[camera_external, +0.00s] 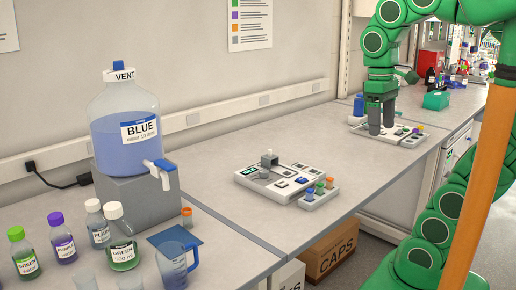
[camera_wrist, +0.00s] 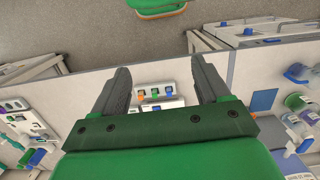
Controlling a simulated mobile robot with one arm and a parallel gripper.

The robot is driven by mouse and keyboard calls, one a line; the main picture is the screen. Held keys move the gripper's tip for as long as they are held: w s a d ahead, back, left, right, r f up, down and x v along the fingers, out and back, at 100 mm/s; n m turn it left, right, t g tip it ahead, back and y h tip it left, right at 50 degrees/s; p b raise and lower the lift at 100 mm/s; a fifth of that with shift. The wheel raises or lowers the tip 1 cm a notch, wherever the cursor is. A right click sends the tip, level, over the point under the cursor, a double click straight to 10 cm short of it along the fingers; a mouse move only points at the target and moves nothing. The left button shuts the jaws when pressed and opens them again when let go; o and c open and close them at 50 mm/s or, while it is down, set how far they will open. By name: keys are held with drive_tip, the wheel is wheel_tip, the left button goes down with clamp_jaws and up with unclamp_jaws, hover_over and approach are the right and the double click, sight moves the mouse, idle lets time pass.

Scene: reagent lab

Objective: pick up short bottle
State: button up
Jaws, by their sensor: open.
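Several labelled bottles stand at the front left of the bench. They are a green-capped bottle (camera_external: 24,254), a purple-capped bottle (camera_external: 62,238), a white-capped bottle (camera_external: 97,226) and a white-capped bottle labelled GREEN (camera_external: 122,240). I cannot tell for sure which is the short bottle. My gripper (camera_external: 382,125) is far from them, fingers down over the right part of the bench. In the wrist view my gripper (camera_wrist: 160,68) is open, its two grey fingers apart with nothing held between them.
A console with coloured caps (camera_external: 280,182) sits mid-bench. Another device (camera_external: 405,134) lies by my gripper.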

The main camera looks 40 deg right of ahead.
drive_tip(key=w+a+f+n+t+y, duration=0.1)
drive_tip(key=w+a+n+t, duration=0.15)
drive_tip(key=w+a, duration=0.65)
drive_tip(key=w+a+f+n+t+y, duration=0.1)
drive_tip(key=w+a+t, duration=0.4)
drive_tip(key=w, duration=0.8)
drive_tip(key=w+a+f+n+t+y, duration=0.1)
drive_tip(key=w+a+t+y, duration=0.1)
drive_tip(key=w+a, duration=0.75)
drive_tip(key=w+a+r+n+t+y, duration=0.1)
drive_tip(key=w+a+n+t+y, duration=0.3)
drive_tip(key=a, duration=1)
drive_tip(key=y, duration=0.5)
hover_over(112, 206)
drive_tip(key=v, duration=0.5)
wheel_tip(112, 206, down, 8)
drive_tip(key=shift+n, duration=0.35)
drive_tip(key=shift+f, duration=3.75)
drive_tip(key=shift+x, duration=2.5)
drive_tip(key=shift+c, duration=0.3)
